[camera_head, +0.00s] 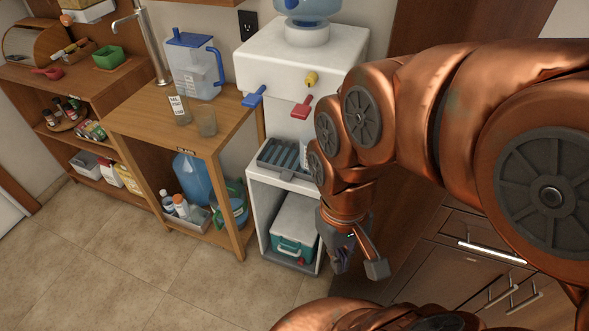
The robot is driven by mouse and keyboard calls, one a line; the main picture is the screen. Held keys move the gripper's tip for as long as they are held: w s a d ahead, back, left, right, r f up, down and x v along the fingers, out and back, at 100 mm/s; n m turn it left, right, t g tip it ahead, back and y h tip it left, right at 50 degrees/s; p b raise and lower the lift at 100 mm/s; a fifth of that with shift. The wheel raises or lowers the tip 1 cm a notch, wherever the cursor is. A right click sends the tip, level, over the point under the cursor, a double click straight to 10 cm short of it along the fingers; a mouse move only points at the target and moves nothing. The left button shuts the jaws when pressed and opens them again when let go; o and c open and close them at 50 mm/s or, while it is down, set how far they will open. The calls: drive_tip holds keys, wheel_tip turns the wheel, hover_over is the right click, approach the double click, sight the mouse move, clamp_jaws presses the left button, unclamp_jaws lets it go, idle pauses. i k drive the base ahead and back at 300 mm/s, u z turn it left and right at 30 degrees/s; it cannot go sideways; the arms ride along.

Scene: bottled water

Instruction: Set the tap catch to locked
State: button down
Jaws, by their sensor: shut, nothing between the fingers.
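The white water dispenser (277,72) stands against the wall with a blue bottle (308,8) on top. Its front has a blue tap lever (255,96) on the left and a red tap lever (302,107) on the right. A small yellow part (311,79) sits just above the red lever; it may be the catch, but its setting is too small to tell. My gripper (357,266) is shut and empty. It hangs pointing down, in front of the dispenser's lower right side and well below the taps, touching neither lever.
Below the taps are a grey drip tray (284,153) and an open compartment with a teal and white box (295,228). Drawers (455,260) stand at right. The floor at front left is clear.

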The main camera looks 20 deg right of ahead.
sight(312, 79)
drive_tip(key=z, duration=1.2)
drive_tip(key=k, duration=1)
drive_tip(key=u, duration=1.6)
drive_tip(key=i, duration=0.5)
